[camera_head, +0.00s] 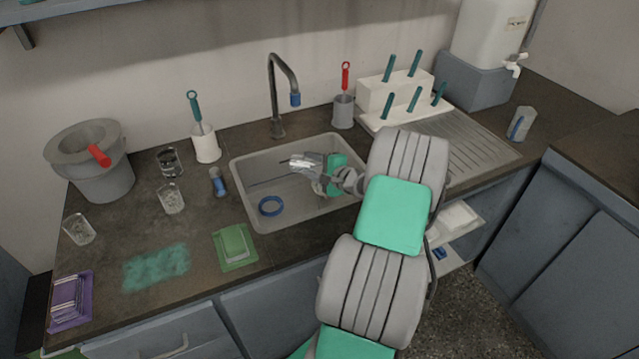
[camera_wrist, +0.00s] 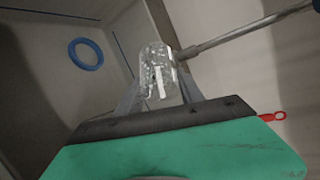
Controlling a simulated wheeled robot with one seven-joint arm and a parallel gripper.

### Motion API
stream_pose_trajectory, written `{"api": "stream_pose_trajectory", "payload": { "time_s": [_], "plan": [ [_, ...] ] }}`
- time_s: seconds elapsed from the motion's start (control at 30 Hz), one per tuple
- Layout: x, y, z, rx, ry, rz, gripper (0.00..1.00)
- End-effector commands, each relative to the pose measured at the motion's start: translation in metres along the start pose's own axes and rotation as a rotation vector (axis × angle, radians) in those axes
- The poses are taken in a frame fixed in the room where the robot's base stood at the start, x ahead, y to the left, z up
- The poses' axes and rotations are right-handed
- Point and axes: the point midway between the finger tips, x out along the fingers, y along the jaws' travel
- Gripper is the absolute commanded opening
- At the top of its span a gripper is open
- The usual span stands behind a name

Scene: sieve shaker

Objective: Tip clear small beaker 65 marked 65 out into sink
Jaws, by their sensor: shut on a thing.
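My gripper (camera_head: 305,164) is over the sink (camera_head: 243,196), shut on a clear small beaker (camera_head: 299,162). In the wrist view the beaker (camera_wrist: 158,72) sits between the two fingers, and it looks tilted. Its marking is not readable in either view, and I cannot tell what is inside it. The sink basin is grey, with a blue ring (camera_head: 271,206) on its floor; the ring also shows in the wrist view (camera_wrist: 86,54).
A dark tap (camera_head: 272,90) rises behind the sink. Clear glass vessels (camera_head: 171,199) stand on the counter at left, near a grey bucket (camera_head: 104,180). A ribbed drainboard (camera_head: 470,140) is at right.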

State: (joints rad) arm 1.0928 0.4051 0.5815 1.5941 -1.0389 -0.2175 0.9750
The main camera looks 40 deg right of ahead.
Motion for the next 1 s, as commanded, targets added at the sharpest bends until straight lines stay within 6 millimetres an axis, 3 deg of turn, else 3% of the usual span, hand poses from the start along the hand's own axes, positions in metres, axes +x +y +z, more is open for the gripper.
{"api": "stream_pose_trajectory", "payload": {
  "time_s": [0.93, 1.0],
  "plan": [
    [-0.006, -0.01, 0.001, 0.048, -0.039, -0.083, 0.0],
    [-0.005, -0.015, 0.005, 0.014, -0.017, -0.029, 0.0]
  ]
}}
